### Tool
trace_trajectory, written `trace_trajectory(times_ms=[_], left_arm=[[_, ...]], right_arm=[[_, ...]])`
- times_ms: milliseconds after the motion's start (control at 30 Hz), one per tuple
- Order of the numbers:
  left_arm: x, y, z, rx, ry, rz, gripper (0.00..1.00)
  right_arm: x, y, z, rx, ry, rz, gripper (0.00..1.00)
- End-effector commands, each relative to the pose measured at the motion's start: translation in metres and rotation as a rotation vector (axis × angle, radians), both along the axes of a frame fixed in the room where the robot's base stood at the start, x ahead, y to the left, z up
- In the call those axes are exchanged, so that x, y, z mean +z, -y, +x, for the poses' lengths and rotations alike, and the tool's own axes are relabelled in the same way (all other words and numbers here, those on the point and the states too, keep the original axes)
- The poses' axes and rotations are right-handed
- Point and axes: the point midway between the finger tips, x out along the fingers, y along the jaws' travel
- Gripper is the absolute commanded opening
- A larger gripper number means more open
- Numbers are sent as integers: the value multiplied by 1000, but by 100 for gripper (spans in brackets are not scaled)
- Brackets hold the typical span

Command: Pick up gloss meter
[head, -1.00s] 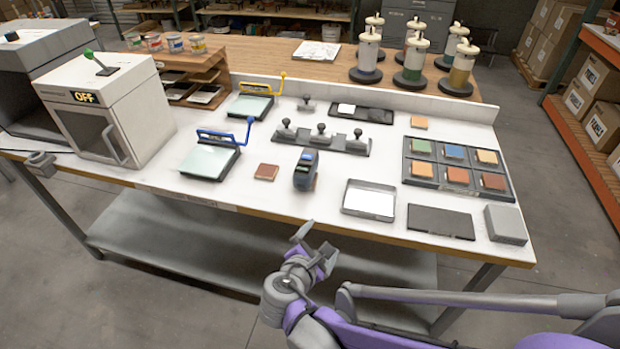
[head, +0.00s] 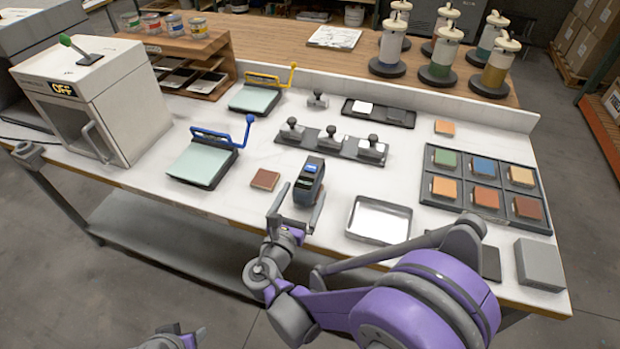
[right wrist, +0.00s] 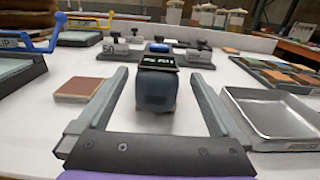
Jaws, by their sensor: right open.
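The gloss meter (head: 310,180) is a dark blue-grey handheld device with a lit display, standing upright on the white bench top. It shows in the middle of the right wrist view (right wrist: 157,88). My right gripper (head: 302,204) is open and empty at the near side of the meter. In the right wrist view its fingers (right wrist: 159,80) lie left and right of the meter, with a visible gap on each side. Part of my left gripper (head: 180,338) shows at the bottom edge of the head view; its jaws are not clear.
A reddish-brown tile (head: 265,180) lies just left of the meter. A shallow metal tray (head: 379,219) lies to the right. A rack with several knobbed blocks (head: 331,145) stands behind. A blue-handled board (head: 202,163) is further left, and a grey block (head: 540,265) at the right edge.

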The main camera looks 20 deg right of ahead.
Motion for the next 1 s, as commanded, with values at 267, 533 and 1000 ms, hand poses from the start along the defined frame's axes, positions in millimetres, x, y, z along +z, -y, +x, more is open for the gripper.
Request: trace_trajectory(times_ms=[267, 533, 1000], left_arm=[[9, 0, 2, 0, 4, 0, 50], [17, 0, 4, 0, 8, 0, 50], [16, 0, 4, 0, 7, 0, 50]], right_arm=[[6, 14, 23, -4, 1, -1, 100], [9, 31, 51, -2, 1, 1, 100], [8, 31, 52, 0, 0, 1, 60]])
